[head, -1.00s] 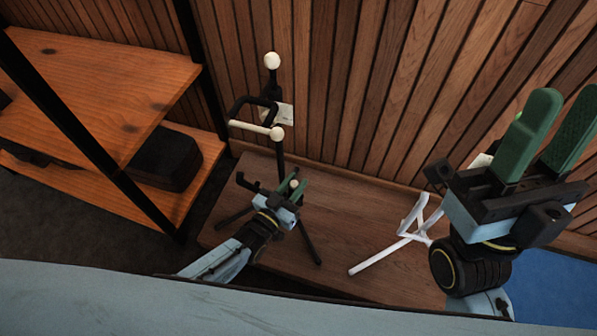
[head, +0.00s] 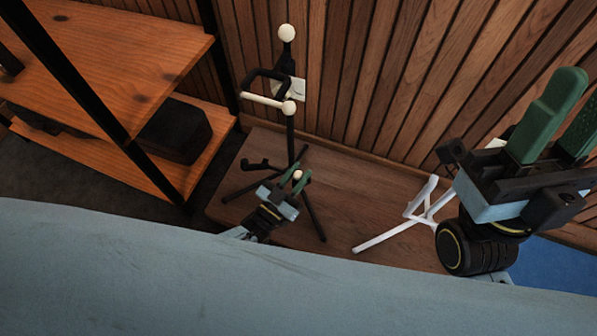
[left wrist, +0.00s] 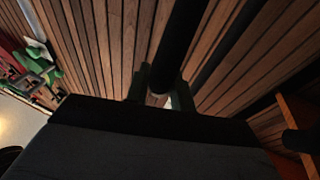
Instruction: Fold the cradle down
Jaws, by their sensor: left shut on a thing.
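A black stand (head: 291,140) with splayed legs stands on a wooden bench. Its top has a black yoke with a white bar and white ball ends. Its lower black cradle (head: 261,166) sticks out low on the post, with one prong at left and a white ball tip near my gripper. My left gripper (head: 297,181), with green fingers, is shut on the cradle's right part. In the left wrist view a dark rod (left wrist: 178,50) passes between the fingers; the held part is mostly hidden. My right gripper (head: 560,120) is open and empty at the right, away from the stand.
A white stand (head: 405,222) lies to the right on the bench (head: 350,200). A slatted wood wall (head: 370,80) rises behind. A wooden shelf unit (head: 120,60) with a black case (head: 175,138) stands at left.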

